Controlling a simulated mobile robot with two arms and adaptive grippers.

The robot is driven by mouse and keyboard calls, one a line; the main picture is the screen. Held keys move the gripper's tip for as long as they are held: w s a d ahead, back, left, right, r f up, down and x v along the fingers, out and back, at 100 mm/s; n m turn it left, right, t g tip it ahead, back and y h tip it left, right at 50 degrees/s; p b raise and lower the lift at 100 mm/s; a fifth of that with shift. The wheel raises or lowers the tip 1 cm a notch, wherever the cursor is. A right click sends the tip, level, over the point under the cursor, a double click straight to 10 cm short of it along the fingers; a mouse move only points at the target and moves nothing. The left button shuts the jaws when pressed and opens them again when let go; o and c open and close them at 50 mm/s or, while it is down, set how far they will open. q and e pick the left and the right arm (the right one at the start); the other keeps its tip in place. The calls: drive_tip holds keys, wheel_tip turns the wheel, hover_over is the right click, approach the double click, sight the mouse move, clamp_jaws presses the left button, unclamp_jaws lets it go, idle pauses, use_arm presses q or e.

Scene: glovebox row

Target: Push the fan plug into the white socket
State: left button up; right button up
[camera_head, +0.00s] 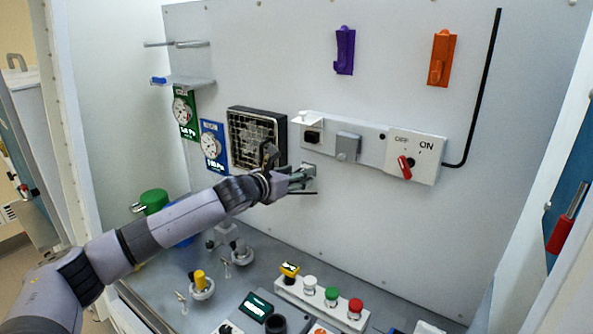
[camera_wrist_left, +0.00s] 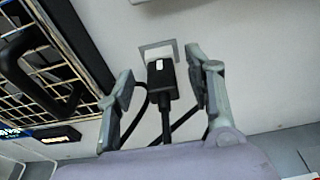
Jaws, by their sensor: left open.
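The black fan plug (camera_wrist_left: 162,82), with a small pale mark, sits between the two fingers of my left gripper (camera_wrist_left: 166,90) in the left wrist view. The fingers are open, with a gap on each side of the plug. A cable runs down from it. The plug is at a grey square plate (camera_wrist_left: 158,50) on the back wall. My left gripper (camera_head: 305,177) also shows in the head view, below the wall strip; it hides the plug there. The white socket (camera_head: 311,121) is at the strip's left end, above the gripper, with a dark opening. My right gripper is out of view.
The black-framed fan (camera_head: 257,137) is on the wall left of the gripper. A grey covered outlet (camera_head: 347,147) and a red OFF/ON switch (camera_head: 405,167) are on the strip. Buttons (camera_head: 331,296) and valves (camera_head: 201,285) stand on the floor below. The lower right wall is clear.

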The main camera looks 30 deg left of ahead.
use_arm(q)
drive_tip(key=shift+w, duration=0.3)
drive_tip(key=shift+c, duration=0.3)
clamp_jaws()
idle(0.7)
